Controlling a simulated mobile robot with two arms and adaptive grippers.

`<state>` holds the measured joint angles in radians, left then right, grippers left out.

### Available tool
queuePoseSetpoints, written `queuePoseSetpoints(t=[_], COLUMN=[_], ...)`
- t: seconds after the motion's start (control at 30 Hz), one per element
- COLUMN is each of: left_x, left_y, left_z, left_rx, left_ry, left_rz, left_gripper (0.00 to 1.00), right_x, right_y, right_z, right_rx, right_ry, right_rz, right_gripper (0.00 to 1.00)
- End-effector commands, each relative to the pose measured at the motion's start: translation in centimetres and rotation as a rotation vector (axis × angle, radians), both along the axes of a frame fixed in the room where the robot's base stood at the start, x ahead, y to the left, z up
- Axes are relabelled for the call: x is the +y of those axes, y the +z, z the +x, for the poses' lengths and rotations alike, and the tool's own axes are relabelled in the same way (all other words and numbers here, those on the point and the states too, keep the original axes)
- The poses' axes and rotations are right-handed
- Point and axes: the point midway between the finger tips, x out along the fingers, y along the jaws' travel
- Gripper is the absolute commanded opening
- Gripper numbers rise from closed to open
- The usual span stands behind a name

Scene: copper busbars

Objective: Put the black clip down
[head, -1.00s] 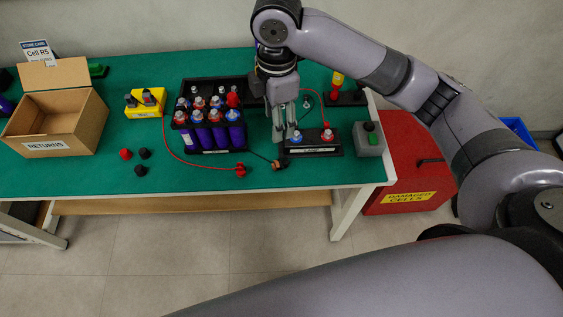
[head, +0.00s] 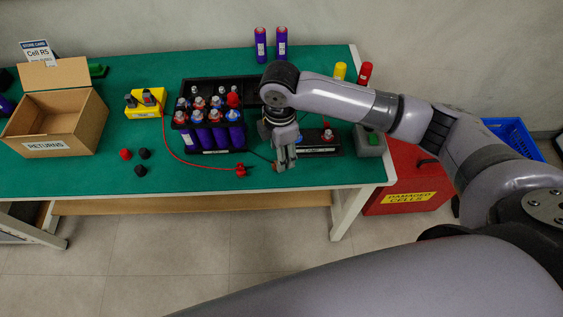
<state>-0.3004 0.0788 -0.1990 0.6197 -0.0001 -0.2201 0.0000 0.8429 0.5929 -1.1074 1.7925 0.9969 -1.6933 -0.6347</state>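My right gripper (head: 284,166) points down near the front of the green table, beside the black battery tray. The black clip (head: 275,167), on the end of a thin black cable, shows only as a small piece at the left of the fingertips. Arm and fingers hide most of it. I cannot tell whether the fingers are shut on it or only beside it. The red clip (head: 241,170) lies on the table to the left, on a red cable from the yellow meter (head: 146,103). My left gripper is not in view.
The black battery tray (head: 213,151) holds several purple cells. A black stand (head: 322,150) and grey button box (head: 369,141) are at right. A cardboard returns box (head: 88,123) and loose caps (head: 139,170) are at left. The table's front centre-left is clear.

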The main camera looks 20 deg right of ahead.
Motion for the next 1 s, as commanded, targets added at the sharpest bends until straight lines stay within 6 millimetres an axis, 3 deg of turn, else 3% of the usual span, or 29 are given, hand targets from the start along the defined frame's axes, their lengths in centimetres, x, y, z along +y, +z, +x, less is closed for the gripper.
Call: queuePoseSetpoints(t=[0.2, 0.5, 1.0], left_x=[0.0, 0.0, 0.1], left_y=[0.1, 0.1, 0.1], left_z=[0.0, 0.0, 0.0], left_rx=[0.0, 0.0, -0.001], left_ry=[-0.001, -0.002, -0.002], left_rz=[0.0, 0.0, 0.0], left_gripper=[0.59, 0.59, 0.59], right_x=[-0.2, -0.2, -0.2], right_y=[-3.1, -3.5, -3.5], right_z=[-0.2, -0.1, -0.1], right_rx=[0.003, 0.001, 0.0], right_ry=[-0.001, 0.001, 0.001], right_rz=[0.0, 0.0, 0.0], right_gripper=[0.47, 0.47, 0.14])
